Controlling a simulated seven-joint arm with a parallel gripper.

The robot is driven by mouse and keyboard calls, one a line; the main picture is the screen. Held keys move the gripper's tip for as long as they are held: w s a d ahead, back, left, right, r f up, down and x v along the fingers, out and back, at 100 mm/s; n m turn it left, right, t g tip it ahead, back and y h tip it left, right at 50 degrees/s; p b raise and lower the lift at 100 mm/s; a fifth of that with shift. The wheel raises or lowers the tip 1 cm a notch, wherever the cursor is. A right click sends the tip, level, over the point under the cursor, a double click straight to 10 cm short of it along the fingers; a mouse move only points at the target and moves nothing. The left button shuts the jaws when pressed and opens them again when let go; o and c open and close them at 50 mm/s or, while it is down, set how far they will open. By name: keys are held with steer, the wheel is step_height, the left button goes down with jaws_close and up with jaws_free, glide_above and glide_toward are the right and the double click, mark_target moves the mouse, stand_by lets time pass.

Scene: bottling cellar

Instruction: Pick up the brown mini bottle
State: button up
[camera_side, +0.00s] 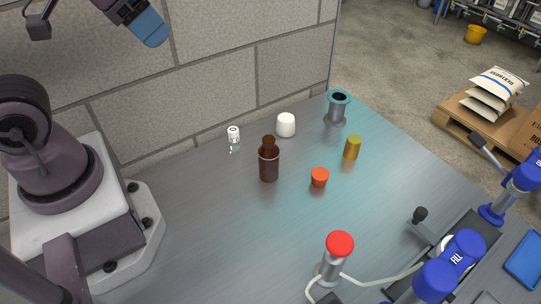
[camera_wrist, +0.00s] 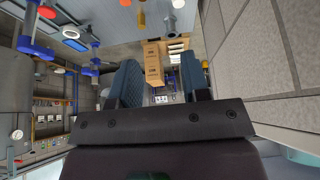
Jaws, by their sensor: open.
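The brown mini bottle (camera_side: 268,167) stands upright on the metal table in the side view, with a dark body and a narrower brown neck. I cannot make it out in the wrist view. My gripper (camera_side: 150,28) is high at the upper left of the side view, well above and to the left of the bottle and apart from everything on the table. In the wrist view my gripper (camera_wrist: 160,82) shows two blue fingers spread apart with nothing between them.
Around the bottle stand a small clear bottle with white cap (camera_side: 233,137), a white cap (camera_side: 286,125), an orange-red cap (camera_side: 319,177), a gold cylinder (camera_side: 352,147) and a grey flanged pipe (camera_side: 337,108). A red-topped fitting (camera_side: 339,246) and blue-headed filler (camera_side: 463,250) stand in front. A block wall (camera_side: 200,85) runs behind.

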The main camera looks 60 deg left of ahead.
steer(key=o, duration=0.7)
steer(key=shift+c, duration=0.2)
